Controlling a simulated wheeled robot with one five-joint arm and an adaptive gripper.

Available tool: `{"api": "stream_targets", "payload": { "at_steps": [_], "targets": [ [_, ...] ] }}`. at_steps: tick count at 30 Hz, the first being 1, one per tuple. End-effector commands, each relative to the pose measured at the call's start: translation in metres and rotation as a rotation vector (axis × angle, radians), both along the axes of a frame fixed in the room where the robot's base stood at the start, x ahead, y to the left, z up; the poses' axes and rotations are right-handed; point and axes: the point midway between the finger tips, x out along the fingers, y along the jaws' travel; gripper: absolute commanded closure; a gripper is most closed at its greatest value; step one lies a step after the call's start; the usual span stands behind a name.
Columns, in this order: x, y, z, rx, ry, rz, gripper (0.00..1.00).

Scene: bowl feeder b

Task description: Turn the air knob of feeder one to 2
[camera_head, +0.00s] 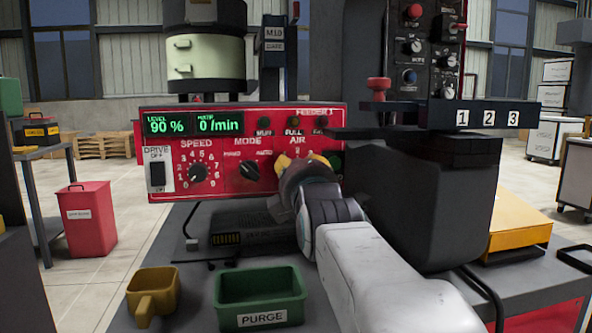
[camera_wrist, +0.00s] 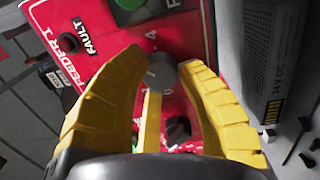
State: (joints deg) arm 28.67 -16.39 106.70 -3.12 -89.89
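Feeder one's red control panel (camera_head: 222,118) faces me, with the label AIR above its right-hand knob. In the head view my gripper (camera_head: 300,162) reaches up to that knob and hides it and most of its scale.
The mode knob (camera_head: 249,170) and speed knob (camera_head: 197,172) are left of the air knob. A dark housing (camera_head: 425,205) stands close on the right of my arm. A green purge bin (camera_head: 262,282) and a yellow scoop (camera_head: 153,290) stand below the panel.

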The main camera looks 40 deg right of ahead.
Motion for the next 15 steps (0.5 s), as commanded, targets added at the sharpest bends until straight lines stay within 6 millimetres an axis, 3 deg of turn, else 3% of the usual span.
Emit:
{"api": "stream_targets", "payload": {
  "at_steps": [8,15],
  "targets": [
    [0.0003,0.0,-0.0008,0.001,0.002,0.0,0.44],
    [-0.0002,-0.0007,-0.0008,0.001,0.002,-0.002,0.44]
  ]
}}
